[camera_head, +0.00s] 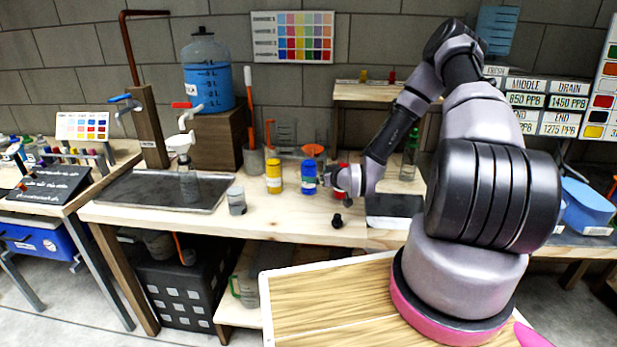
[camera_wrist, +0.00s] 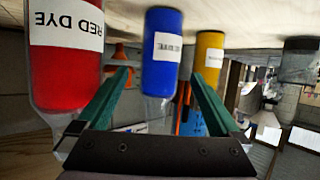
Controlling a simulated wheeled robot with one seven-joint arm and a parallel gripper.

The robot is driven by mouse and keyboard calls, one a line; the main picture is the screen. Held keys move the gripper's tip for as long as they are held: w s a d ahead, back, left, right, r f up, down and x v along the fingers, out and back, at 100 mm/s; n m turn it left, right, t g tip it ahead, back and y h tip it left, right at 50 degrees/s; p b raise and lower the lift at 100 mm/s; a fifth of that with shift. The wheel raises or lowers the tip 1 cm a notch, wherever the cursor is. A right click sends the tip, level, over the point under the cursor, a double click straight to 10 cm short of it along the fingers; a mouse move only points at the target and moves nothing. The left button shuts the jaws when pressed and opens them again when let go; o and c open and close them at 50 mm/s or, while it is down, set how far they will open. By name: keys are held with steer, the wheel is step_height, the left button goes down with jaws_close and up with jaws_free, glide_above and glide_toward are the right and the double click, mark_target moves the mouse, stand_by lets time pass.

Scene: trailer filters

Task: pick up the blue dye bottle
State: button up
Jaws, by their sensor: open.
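The blue dye bottle (camera_head: 309,180) stands upright on the wooden workbench, between the yellow bottle (camera_head: 273,177) and the red dye bottle (camera_head: 342,190). My gripper (camera_head: 327,180) is just right of the blue bottle in the head view and partly covers the red one. The wrist view is upside down. There the blue bottle (camera_wrist: 163,50) shows in the gap between the open green fingers of my gripper (camera_wrist: 161,72), with a finger on each side. I cannot tell whether the fingertips reach around it. The gripper holds nothing.
In the wrist view, the red dye bottle (camera_wrist: 66,75) is close to the left finger and the yellow bottle (camera_wrist: 207,55) is behind the right finger. A grey cup (camera_head: 236,200) and a dark tray (camera_head: 160,190) are farther left on the bench.

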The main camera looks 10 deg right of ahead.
mark_target(309, 174)
steer(key=x, duration=0.6)
steer(key=shift+w+a+f, duration=0.1)
steer(key=shift+w+f, duration=0.05)
steer(key=shift+w, duration=0.1)
jaws_close()
